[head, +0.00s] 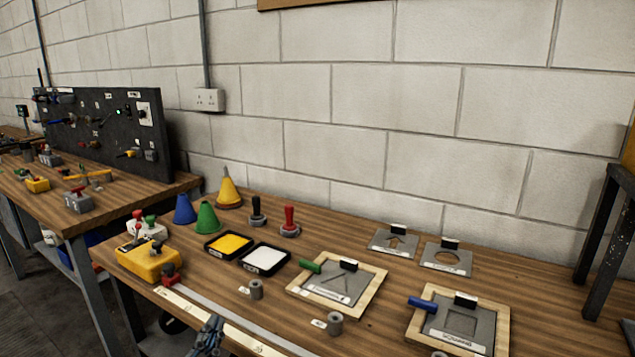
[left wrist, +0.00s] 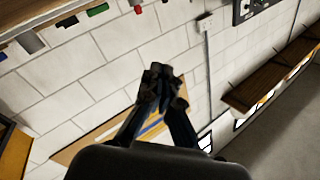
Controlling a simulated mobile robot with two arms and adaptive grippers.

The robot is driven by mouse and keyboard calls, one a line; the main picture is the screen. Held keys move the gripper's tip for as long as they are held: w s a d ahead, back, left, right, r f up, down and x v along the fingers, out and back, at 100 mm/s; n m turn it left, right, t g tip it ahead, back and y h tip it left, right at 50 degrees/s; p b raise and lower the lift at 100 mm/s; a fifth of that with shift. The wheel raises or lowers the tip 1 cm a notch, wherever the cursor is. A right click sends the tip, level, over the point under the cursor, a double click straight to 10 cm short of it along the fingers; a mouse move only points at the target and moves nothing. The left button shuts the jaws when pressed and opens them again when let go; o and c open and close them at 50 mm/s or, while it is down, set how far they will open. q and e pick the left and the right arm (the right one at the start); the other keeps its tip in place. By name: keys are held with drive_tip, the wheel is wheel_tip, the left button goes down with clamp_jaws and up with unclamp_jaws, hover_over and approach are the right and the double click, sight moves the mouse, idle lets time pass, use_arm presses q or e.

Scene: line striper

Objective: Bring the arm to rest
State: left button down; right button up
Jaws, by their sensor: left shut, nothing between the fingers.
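My left gripper (head: 207,338) is at the bottom of the head view, in front of the near edge of the workbench (head: 395,260). It is shut and empty. In the left wrist view its dark fingertips (left wrist: 160,88) meet, with the wall behind them, and they touch nothing. The yellow line striper (head: 148,262) stands at the left end of the bench, to the upper left of the gripper and apart from it. My right gripper does not show.
Yellow (head: 229,243) and white (head: 264,259) paint trays, coloured cones (head: 207,218) and framed stencils (head: 335,284) lie on the bench. A pale strip (head: 226,322) runs along its front. A second bench (head: 62,216) stands left. A dark metal frame (head: 600,245) stands right.

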use_arm(q)
drive_tip(key=s+a+f+n+g+y, duration=0.15)
drive_tip(key=s+f+g, duration=0.25)
drive_tip(key=f, duration=0.5)
drive_tip(key=s+a+f+n+g, duration=0.25)
drive_tip(key=s+f+g, duration=0.2)
drive_tip(key=f, duration=0.35)
drive_tip(key=s+f+g+h, duration=0.1)
drive_tip(key=s+f+g, duration=0.75)
drive_tip(key=s, duration=0.65)
wheel_tip(320, 180, down, 25)
drive_tip(key=s+p, duration=0.2)
drive_tip(key=s+a+f+p, duration=0.2)
drive_tip(key=s+f, duration=1.2)
drive_tip(key=s, duration=0.2)
drive_tip(key=shift+s+a+f+g, duration=0.3)
drive_tip(key=shift+g, duration=0.1)
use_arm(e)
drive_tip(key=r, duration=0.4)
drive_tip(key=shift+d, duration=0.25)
